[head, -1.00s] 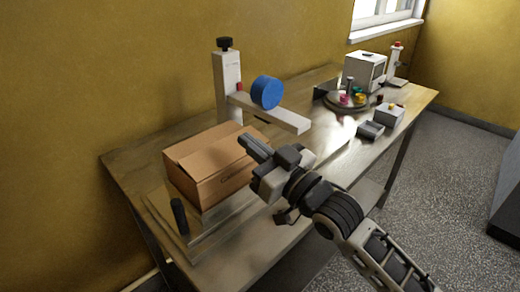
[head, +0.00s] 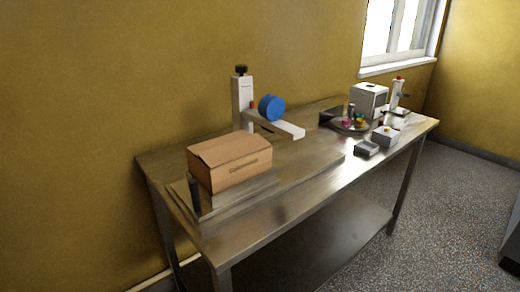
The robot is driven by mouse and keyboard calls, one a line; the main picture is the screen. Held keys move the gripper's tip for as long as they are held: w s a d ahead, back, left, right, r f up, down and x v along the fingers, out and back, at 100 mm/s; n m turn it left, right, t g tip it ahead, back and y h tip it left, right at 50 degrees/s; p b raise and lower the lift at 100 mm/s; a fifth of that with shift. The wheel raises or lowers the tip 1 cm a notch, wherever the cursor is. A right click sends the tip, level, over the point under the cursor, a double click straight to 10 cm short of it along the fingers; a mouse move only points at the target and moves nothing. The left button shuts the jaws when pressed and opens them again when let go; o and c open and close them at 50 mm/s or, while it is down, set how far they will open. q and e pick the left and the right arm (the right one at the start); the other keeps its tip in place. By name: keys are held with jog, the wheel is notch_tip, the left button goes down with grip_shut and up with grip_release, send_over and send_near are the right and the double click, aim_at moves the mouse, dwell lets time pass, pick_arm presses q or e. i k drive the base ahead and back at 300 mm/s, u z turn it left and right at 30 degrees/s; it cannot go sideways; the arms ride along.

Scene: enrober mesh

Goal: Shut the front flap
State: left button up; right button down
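A brown cardboard box (head: 232,168) sits on a low metal platform at the near left end of the table. Its top looks covered by flaps (head: 228,148) lying about flat, with a seam near the left side. I cannot make out a raised front flap. A slot-like mark shows on the box's front face. Neither of my grippers is in view.
The metal table (head: 300,190) holds a white post with an arm and a blue roll (head: 271,108) behind the box. Farther right are a round tray (head: 349,126) with small coloured items, a white machine (head: 369,99) and small grey boxes. The table's front strip is clear.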

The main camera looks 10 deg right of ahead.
aim_at(217, 157)
jog(key=z, duration=0.95)
jog(key=k, duration=1.2)
jog(key=z, duration=0.7)
jog(key=i, duration=1.4)
jog(key=u, duration=1.6)
jog(key=i, duration=0.85)
jog(key=u, duration=1)
